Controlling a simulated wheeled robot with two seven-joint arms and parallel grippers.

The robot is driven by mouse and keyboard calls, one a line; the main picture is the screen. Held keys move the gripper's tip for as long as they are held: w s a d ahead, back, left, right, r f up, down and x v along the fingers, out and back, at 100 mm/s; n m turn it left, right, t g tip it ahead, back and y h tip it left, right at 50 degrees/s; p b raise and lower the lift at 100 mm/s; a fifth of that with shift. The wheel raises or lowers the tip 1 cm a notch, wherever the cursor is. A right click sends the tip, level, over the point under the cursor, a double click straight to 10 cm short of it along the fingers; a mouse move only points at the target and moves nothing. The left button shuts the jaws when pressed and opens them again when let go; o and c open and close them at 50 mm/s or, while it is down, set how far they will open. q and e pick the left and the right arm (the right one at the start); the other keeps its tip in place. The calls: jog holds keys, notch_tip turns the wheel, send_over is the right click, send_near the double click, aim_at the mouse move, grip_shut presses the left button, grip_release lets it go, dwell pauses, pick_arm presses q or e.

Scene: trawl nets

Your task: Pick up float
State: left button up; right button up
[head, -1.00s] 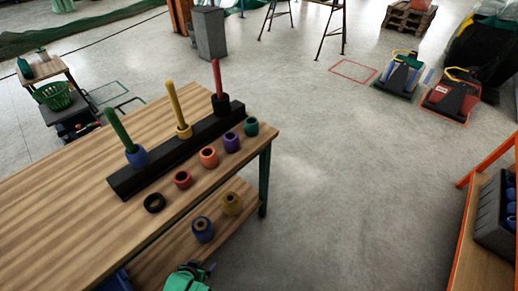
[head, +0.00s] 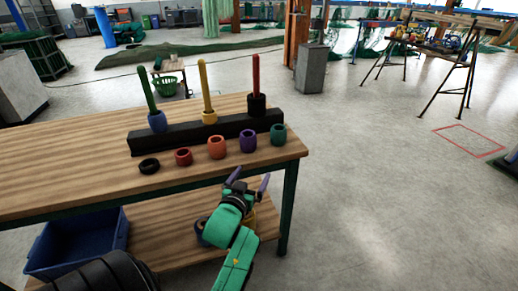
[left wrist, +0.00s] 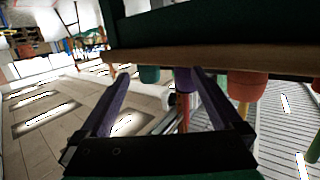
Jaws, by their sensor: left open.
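A row of ring-shaped floats stands along the table's front edge: black (head: 149,166), red (head: 184,157), orange (head: 217,148), purple (head: 248,142) and teal (head: 278,134). A black rack behind them holds three pegs, with a blue float (head: 157,122), a yellow float (head: 209,117) and a black float (head: 257,105) on them. My left gripper (head: 249,181) is open and empty, in front of the table edge below the purple float. In the left wrist view, the teal (left wrist: 149,75) and purple (left wrist: 183,79) floats show upside down beyond the open fingers (left wrist: 160,71). My right gripper is out of view.
The wooden table (head: 60,160) has a lower shelf (head: 165,225) with floats partly hidden behind my left arm. A blue bin (head: 75,245) stands at lower left. A grey bin (head: 312,68) stands behind.

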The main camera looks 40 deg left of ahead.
pick_arm(q)
jog(key=n+t+y+b, duration=0.1)
jog(key=y+b, duration=0.1)
jog(key=b, duration=0.1)
send_near(246, 142)
jog(key=x, duration=1.3)
jog(key=shift+f, duration=0.15)
jog(key=shift+s, duration=0.1)
jog(key=c, duration=1.3)
